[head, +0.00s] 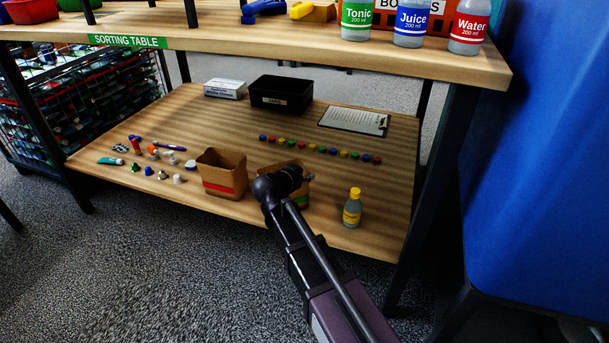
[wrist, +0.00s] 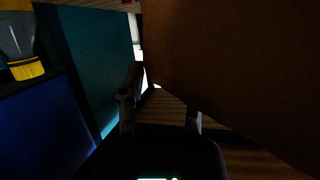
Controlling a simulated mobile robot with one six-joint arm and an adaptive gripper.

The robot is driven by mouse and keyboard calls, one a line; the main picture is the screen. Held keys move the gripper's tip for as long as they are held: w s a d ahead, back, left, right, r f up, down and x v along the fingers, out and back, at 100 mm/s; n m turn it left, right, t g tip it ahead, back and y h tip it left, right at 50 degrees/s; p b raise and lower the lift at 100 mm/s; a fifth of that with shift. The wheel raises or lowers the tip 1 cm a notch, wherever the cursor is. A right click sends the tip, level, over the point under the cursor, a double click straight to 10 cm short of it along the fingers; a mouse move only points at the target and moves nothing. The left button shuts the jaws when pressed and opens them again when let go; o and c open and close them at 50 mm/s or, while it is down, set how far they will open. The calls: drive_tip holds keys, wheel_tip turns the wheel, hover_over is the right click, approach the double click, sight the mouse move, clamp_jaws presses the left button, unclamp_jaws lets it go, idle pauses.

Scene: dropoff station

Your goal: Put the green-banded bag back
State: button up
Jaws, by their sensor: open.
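Two brown bags stand on the lower shelf in the head view. The left bag (head: 222,162) is upright and has a red band. In the wrist view a brown bag surface (wrist: 235,65) fills the upper right, very close. My open gripper (wrist: 160,108) has one finger left of this surface and the other at its lower edge; I cannot tell whether they touch it.
A yellow-capped bottle (head: 352,208) stands just right of my gripper. A row of coloured caps (head: 320,149), a clipboard (head: 354,120), a black bin (head: 281,95) and a white box (head: 225,89) lie behind. Small items (head: 150,160) are scattered left.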

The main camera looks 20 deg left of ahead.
drive_tip(key=shift+r, duration=0.15)
drive_tip(key=shift+s+a+r+p, duration=0.1)
drive_tip(key=shift+s+r+p, duration=0.15)
drive_tip(key=shift+s+p, duration=0.2)
drive_tip(key=p+v, duration=0.4)
drive_tip(key=v, duration=0.7)
idle(0.3)
